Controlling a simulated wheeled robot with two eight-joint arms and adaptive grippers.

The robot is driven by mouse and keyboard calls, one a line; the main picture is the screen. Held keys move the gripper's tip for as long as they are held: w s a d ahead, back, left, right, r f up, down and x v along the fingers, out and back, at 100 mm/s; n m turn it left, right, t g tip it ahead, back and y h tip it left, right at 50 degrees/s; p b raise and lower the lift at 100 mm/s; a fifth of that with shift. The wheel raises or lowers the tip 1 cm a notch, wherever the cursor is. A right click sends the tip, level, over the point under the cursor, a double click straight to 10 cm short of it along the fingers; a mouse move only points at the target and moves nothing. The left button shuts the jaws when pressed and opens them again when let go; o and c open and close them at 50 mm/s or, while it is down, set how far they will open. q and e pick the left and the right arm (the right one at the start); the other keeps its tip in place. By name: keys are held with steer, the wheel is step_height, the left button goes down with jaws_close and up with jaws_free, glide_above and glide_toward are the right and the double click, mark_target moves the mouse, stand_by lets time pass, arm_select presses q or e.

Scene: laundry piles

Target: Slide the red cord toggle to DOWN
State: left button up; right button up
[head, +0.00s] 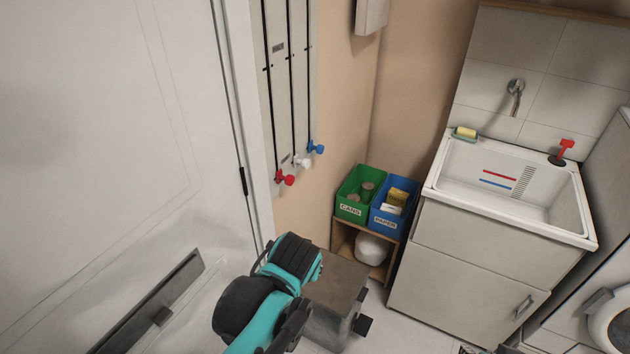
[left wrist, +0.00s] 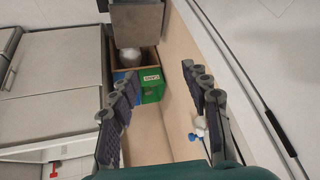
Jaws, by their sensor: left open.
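The red cord toggle (head: 285,178) sits at the bottom end of the left black cord on the pale wall panel (head: 282,100), lower than the white toggle (head: 302,161) and the blue toggle (head: 315,147). My left arm rises from the bottom of the head view, below and apart from the toggles; its fingertips cannot be made out there. In the left wrist view my left gripper (left wrist: 160,95) is open and empty. There the white toggle (left wrist: 200,122) and blue toggle (left wrist: 194,136) show by the right finger; the red one cannot be seen. My right gripper is not in view.
A white door (head: 110,120) stands left of the panel. A green bin (head: 352,207) and a blue bin (head: 390,217) sit on a low wooden shelf (head: 341,236) to the right. A sink cabinet (head: 470,265) stands further right. The space before the panel looks clear.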

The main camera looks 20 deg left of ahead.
arm_select(q)
steer(key=w+a+r+n+y, duration=0.1)
steer(key=w+y, duration=0.1)
steer(key=w, duration=0.2)
steer(key=n+g+y+p, duration=0.2)
steer(key=n+g+y, duration=0.2)
steer(key=n+y, duration=0.95)
glide_toward(292, 181)
steer(key=a, duration=0.3)
steer(key=shift+n, duration=0.25)
steer(key=a, duration=0.2)
steer(key=a+b, duration=0.1)
steer(key=a, duration=0.1)
steer(key=w+a, duration=0.1)
steer(key=a, duration=0.1)
steer(key=shift+a+r+b, duration=0.1)
steer(key=shift+a+b, duration=0.25)
steer(key=shift+b, duration=0.05)
steer(key=shift+w+a+r, duration=0.1)
steer(key=shift+a, duration=0.45)
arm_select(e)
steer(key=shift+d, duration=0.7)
arm_select(q)
jaws_close()
